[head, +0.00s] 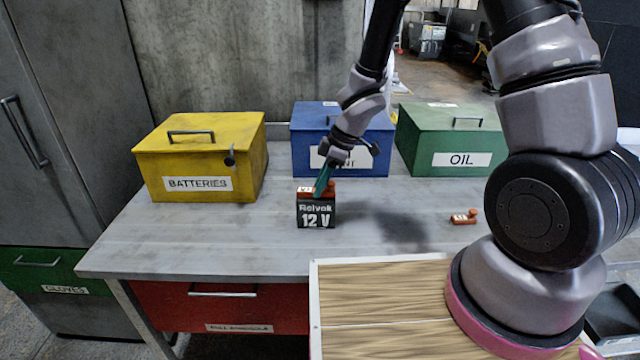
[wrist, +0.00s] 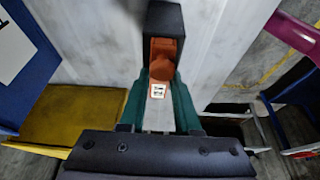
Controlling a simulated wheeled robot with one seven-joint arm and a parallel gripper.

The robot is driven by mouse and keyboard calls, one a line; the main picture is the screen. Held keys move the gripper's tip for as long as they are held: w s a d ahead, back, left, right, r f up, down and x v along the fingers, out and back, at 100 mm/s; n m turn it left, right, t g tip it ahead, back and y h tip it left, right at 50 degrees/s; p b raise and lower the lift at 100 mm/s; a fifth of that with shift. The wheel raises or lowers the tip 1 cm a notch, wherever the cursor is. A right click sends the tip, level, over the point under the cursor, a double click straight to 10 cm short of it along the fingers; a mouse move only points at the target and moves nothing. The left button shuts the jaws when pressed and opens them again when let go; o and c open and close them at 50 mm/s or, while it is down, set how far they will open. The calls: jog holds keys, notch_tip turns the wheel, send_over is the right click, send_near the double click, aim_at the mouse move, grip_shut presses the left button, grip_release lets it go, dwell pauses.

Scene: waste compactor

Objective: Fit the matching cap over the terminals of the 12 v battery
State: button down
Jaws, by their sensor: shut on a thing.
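The black 12 V battery (head: 316,213), marked "Relvok 12 V", stands upright on the grey table; its dark body also shows in the wrist view (wrist: 165,20). My gripper (head: 321,184) reaches down to its top, with teal fingers shut on an orange cap (wrist: 162,68) that has a small white label. The held cap is at the battery's top, partly hidden by the fingers in the head view. I cannot tell whether it is fully seated. The terminals are hidden. A second orange cap (head: 464,217) with white marks lies on the table to the right.
Behind the battery stand a yellow BATTERIES box (head: 230,160), a blue box (head: 303,130) and a green OIL box (head: 425,142). A wooden board (head: 375,300) is at the front right. The table left of the battery is clear.

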jog(key=shift+c, duration=0.3)
grip_release()
jog(key=shift+r, duration=0.1)
jog(key=shift+r, duration=3.4)
